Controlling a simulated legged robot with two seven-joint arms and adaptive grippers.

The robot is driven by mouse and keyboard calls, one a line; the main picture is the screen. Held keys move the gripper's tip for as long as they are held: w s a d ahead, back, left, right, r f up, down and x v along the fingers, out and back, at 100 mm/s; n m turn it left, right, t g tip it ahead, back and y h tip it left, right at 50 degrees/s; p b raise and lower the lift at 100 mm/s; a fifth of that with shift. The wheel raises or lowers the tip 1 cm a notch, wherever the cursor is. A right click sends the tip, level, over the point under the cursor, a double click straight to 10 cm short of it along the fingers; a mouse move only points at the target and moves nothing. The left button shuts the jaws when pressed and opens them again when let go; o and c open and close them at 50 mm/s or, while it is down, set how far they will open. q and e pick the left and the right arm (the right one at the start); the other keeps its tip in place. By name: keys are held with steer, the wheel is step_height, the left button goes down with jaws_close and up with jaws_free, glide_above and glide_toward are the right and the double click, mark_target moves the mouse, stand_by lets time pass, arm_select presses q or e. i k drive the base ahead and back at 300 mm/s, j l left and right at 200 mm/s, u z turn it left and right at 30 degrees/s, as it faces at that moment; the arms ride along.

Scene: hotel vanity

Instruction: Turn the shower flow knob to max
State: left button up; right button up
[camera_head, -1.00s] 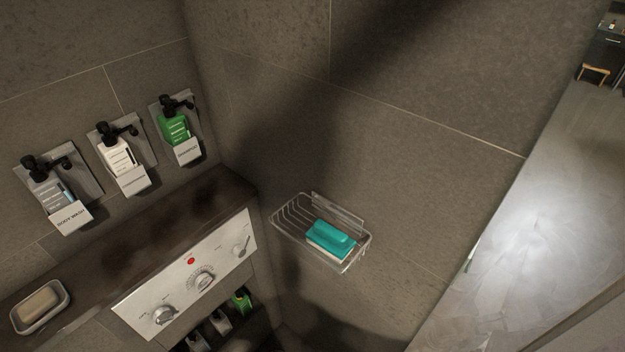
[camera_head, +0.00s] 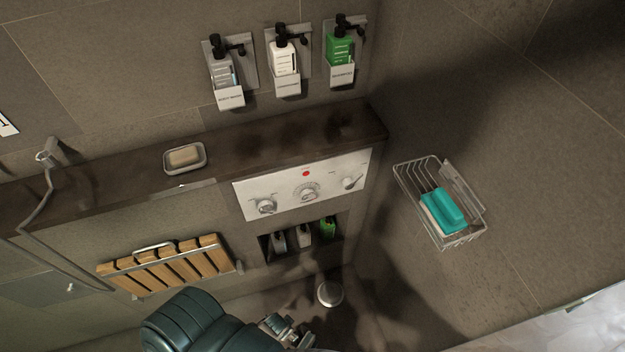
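A white control panel (camera_head: 283,213) is set in the front of the dark ledge. It has a left knob (camera_head: 265,205), a round middle dial (camera_head: 308,194) with markings around it, and a right knob (camera_head: 350,183) with a slanted lever-like handle. A red dot sits above the middle dial. The labels are too small to read, so I cannot tell which knob is flow. What appears to be my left gripper (camera_head: 281,329) is low in the picture, below the panel and apart from it. Its fingers are unclear. My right gripper is out of view.
A soap dish (camera_head: 184,169) sits on the ledge (camera_head: 120,182). Bottle holders hang above it. A niche under the panel holds small bottles (camera_head: 304,236). A wire basket (camera_head: 410,180) with a teal item is at right. A folded wooden seat (camera_head: 170,262) is lower left.

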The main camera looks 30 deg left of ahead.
mark_target(264, 206)
steer(key=u, duration=1.5)
